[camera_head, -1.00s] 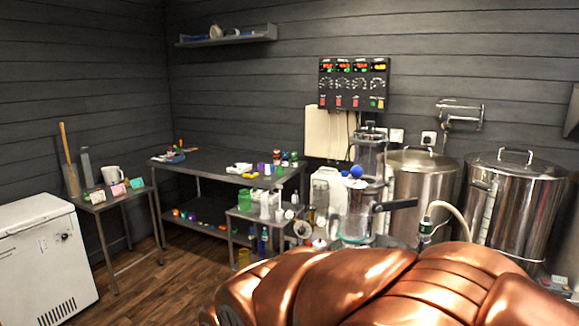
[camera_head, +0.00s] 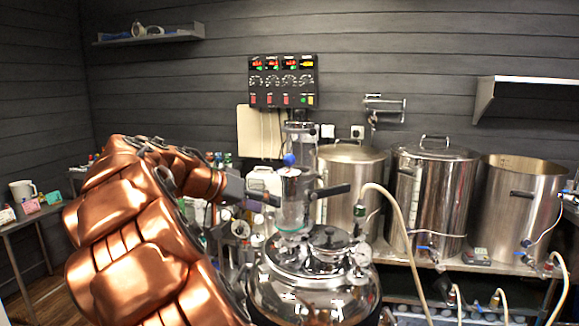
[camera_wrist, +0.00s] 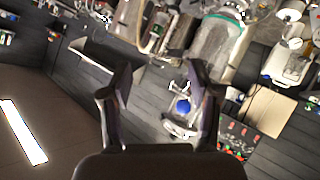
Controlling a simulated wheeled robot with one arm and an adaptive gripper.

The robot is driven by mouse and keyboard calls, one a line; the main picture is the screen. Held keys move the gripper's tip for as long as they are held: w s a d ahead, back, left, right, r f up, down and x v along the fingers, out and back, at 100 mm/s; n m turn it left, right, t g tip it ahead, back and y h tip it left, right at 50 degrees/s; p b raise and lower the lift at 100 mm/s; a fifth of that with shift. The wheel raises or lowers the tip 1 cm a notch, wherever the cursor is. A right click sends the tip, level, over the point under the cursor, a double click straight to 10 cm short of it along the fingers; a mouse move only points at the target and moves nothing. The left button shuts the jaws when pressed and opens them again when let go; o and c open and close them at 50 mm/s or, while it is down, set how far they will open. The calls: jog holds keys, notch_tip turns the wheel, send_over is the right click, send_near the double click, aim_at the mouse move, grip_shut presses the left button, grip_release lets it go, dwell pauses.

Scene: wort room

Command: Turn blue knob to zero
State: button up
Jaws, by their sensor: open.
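A round blue thing (camera_wrist: 183,105), seemingly the same knob, shows in the wrist view between my fingers but farther off. No scale or zero mark is readable on it. My gripper (camera_wrist: 158,80) is open and empty; its two dark fingers stand apart. In the head view my gripper (camera_head: 257,193) is left of the glass column and a little below the blue knob.
A polished vessel (camera_head: 315,285) stands below the glass column. Several steel kettles (camera_head: 432,195) with hoses stand to the right, with small blue valve handles (camera_head: 422,247). A wall shelf (camera_head: 535,85) is at the upper right. A side table (camera_head: 35,217) is at the far left.

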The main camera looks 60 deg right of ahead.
jog(key=w+d+r+m+g+h+b, duration=0.1)
jog(key=w+d+r+m+h+b, duration=0.15)
jog(key=w+d+r+m, duration=0.35)
jog(key=m+g+h, duration=0.2)
jog(key=m+h, duration=0.1)
jog(key=m, duration=0.1)
send_near(284, 161)
jog(key=x, duration=0.4)
jog(key=shift+d+b, duration=0.15)
jog(key=shift+b, duration=0.3)
jog(key=shift+s+d+r, duration=0.1)
jog(key=shift+d+r, duration=0.05)
jog(key=shift+d, duration=0.15)
jog(key=p+x, duration=0.1)
jog(key=x, duration=0.6)
jog(key=shift+p, duration=0.4)
jog(key=c, duration=1.2)
jog(key=shift+o, duration=0.2)
